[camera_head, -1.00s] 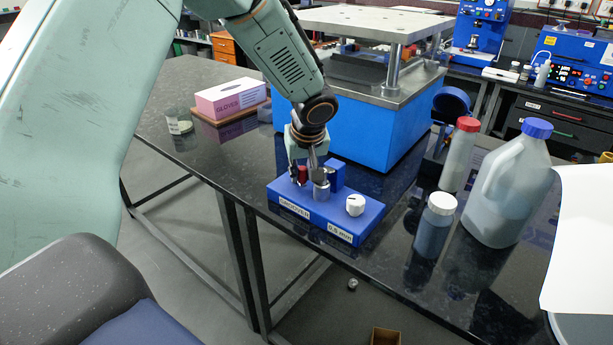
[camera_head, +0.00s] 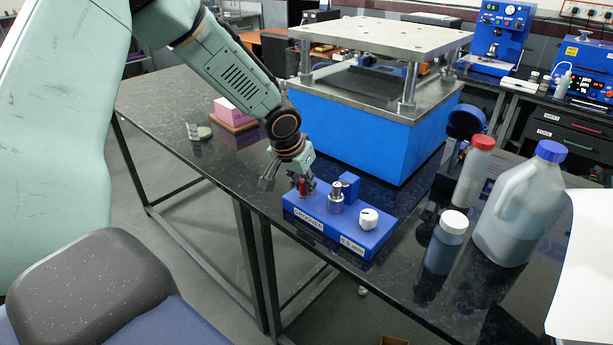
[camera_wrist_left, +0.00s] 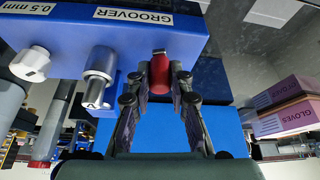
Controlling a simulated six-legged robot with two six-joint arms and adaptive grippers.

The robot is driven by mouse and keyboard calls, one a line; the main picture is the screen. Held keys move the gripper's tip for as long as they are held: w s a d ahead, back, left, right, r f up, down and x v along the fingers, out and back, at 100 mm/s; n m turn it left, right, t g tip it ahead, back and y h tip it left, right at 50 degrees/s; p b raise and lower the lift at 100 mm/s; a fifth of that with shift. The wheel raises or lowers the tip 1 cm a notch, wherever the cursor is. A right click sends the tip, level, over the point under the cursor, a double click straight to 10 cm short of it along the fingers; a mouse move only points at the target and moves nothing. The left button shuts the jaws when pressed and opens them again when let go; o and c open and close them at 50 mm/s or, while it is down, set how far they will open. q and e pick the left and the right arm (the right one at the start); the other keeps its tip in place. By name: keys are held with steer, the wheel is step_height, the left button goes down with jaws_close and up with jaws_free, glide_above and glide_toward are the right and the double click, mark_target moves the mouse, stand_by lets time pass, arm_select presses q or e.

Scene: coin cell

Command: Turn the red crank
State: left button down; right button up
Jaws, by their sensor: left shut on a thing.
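The red crank handle (camera_head: 302,187) stands at the left end of the blue groover base (camera_head: 345,241), on the bench near its front edge. It also shows in the left wrist view (camera_wrist_left: 160,74), between the fingertips of my left gripper (camera_wrist_left: 160,85). In the head view my left gripper (camera_head: 303,186) reaches down from the upper left and is shut on the red handle. A metal cylinder (camera_head: 336,198) and a white knob (camera_head: 368,219) stand to the right of the handle on the base. My right gripper is not in view.
A white-capped bottle (camera_head: 445,244), a red-capped bottle (camera_head: 472,172) and a large jug (camera_head: 521,205) stand right of the groover. A big blue press (camera_head: 360,124) stands behind it. A pink glove box (camera_head: 234,111) and a small jar (camera_head: 199,130) are at the back left.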

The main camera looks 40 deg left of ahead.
arm_select(q)
steer(key=shift+w+a+r+p, duration=0.15)
steer(key=shift+a+r+p, duration=0.05)
steer(key=shift+r+p, duration=0.1)
steer(key=shift+m, duration=0.3)
steer(key=c, duration=1.6)
jaws_free()
steer(key=shift+c, duration=0.2)
steer(key=o, duration=0.4)
steer(key=shift+s+f, duration=0.1)
steer(key=shift+s, duration=0.1)
steer(key=shift+o, duration=0.2)
steer(key=shift+f, duration=0.1)
